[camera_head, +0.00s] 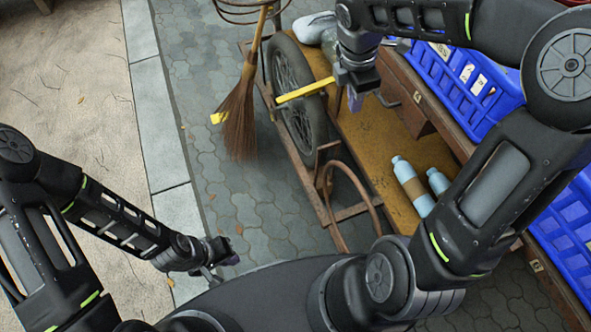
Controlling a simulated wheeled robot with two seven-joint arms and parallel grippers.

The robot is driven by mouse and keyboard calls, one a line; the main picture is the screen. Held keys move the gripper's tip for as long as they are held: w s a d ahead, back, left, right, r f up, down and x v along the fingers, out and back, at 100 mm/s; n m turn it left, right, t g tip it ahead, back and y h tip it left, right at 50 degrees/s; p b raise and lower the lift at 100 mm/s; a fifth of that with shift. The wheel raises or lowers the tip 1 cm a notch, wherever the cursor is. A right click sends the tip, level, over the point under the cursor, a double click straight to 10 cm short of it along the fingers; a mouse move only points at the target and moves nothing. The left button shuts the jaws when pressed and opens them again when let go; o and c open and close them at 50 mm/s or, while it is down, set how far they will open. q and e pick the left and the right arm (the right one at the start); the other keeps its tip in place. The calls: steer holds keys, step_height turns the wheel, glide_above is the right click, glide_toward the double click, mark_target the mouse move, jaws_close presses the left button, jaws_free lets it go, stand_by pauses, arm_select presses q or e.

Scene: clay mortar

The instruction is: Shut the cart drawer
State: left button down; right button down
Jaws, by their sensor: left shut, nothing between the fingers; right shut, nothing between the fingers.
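The cart (445,120) stands at the right, with a brown wooden body. Its drawer (408,105) appears as a wooden box sticking out from the cart's side, over the yellow-brown platform. A dark handle (386,100) shows on the drawer's front. My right gripper (356,100) is shut and empty, pointing down just left of the drawer front; I cannot tell whether it touches it. My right wrist and forearm hide the drawer's far part. My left gripper (218,262) is shut and empty, low over the paving at the lower left, far from the drawer.
Blue crates (455,75) sit on the cart. Two light blue bottles (412,185) lie on the platform (375,150). A wheel (297,95), a rusty frame (318,200) and a straw broom (240,115) stand left of it. Open paving lies between broom and kerb (160,120).

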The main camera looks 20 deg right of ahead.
steer(key=s+a+f+m+y, duration=0.1)
steer(key=a+f+m+y, duration=0.1)
steer(key=a+f, duration=0.5)
steer(key=s+a+f+m+y+b, duration=0.1)
steer(key=a+f+m, duration=0.4)
steer(key=f, duration=0.7)
steer(key=shift+s+a+y, duration=0.25)
steer(key=shift+a+y, duration=0.55)
steer(key=shift+a, duration=0.45)
